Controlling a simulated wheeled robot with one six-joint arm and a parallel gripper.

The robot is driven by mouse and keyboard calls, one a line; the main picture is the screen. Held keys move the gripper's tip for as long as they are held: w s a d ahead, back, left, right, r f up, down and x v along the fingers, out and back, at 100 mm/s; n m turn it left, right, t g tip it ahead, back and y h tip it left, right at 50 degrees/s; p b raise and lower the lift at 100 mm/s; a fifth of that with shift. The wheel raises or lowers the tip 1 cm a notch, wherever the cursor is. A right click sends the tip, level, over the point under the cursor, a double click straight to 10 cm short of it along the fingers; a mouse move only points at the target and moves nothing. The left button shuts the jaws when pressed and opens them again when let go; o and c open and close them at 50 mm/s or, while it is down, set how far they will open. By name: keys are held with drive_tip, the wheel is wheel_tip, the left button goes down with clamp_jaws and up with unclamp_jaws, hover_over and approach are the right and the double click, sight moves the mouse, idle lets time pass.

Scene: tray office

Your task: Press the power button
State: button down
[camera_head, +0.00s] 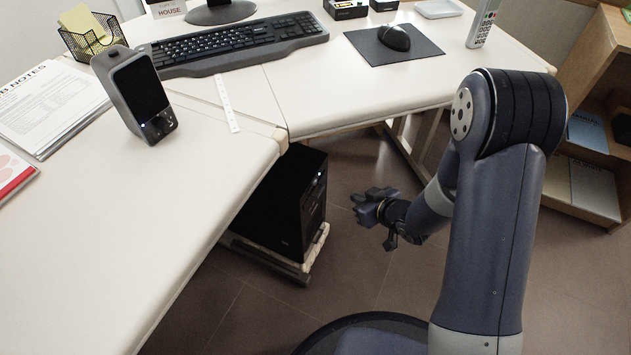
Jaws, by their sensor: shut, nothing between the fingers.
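A black computer tower (285,205) stands under the desk, low on a small wheeled stand (300,268). A small blue light (319,174) glows near the top of its front face, which is turned to the right. I cannot make out the power button itself at this size. My gripper (361,205) is shut and empty. It is to the right of the tower's front, pointing left toward it, with a visible gap between them. The tower's upper left part is hidden by the desk.
The white desk (200,165) overhangs the tower, its corner just above. A desk leg (412,155) stands behind my arm. A wooden shelf (575,205) is at the right. Open floor (365,270) lies in front of the tower. A speaker (140,95), keyboard (235,42) and mouse (394,37) are on the desk.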

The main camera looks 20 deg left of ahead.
drive_tip(key=a+b, duration=0.1)
drive_tip(key=a, duration=0.7)
drive_tip(key=shift+w+a, duration=0.2)
drive_tip(key=shift+w, duration=0.1)
idle(1.7)
drive_tip(key=shift+a, duration=0.4)
drive_tip(key=shift+w+a, duration=0.1)
drive_tip(key=shift+a, duration=0.3)
idle(0.5)
drive_tip(key=shift+d, duration=0.8)
drive_tip(key=shift+d, duration=0.1)
drive_tip(key=shift+s+d, duration=0.15)
drive_tip(key=shift+d, duration=1.05)
drive_tip(key=shift+s+d, duration=0.15)
drive_tip(key=shift+d, duration=1.05)
drive_tip(key=shift+a, duration=0.1)
